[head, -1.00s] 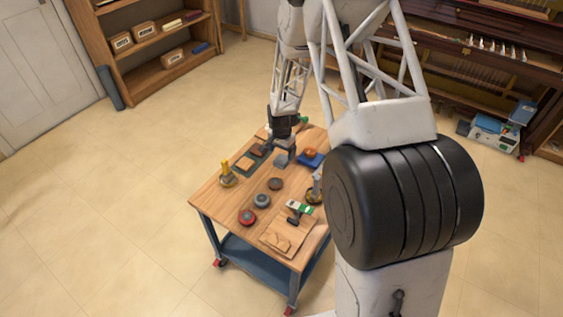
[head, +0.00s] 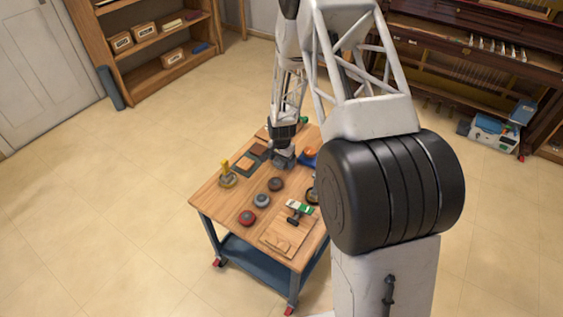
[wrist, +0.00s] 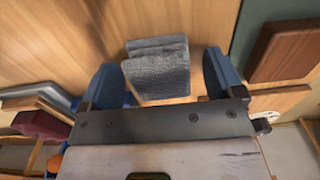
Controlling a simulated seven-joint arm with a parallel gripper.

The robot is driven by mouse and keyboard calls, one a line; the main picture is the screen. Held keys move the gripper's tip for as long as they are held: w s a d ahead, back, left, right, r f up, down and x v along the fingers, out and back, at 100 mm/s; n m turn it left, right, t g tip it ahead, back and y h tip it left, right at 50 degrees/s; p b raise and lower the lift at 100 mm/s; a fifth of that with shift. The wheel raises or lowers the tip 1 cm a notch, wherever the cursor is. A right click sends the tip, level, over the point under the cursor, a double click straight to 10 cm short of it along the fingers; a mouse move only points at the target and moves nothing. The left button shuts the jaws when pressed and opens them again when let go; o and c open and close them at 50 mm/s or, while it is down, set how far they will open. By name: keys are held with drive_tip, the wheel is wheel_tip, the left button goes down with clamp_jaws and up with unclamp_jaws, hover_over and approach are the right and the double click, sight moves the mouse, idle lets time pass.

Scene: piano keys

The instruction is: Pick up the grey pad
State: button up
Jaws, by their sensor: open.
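The grey pad (wrist: 157,70) is a fuzzy, layered-looking block on the wooden tabletop. In the wrist view it sits between the two blue fingers of my gripper (wrist: 162,75), with bare wood visible on both sides of it. The gripper is open, and neither finger touches the pad. In the head view my gripper (head: 283,152) is low over the far part of the table, at the pad (head: 283,163), which it partly hides. I cannot tell the exact height of the fingertips.
A brown block (wrist: 290,52) lies to the right in the wrist view; a dark red object (wrist: 42,125) is at the left. Bare wood surrounds the pad.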

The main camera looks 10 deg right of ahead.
drive_tip(key=c, duration=1)
drive_tip(key=shift+r, duration=5)
drive_tip(key=o, duration=0.4)
drive_tip(key=c, duration=0.3)
drive_tip(key=shift+w, duration=0.1)
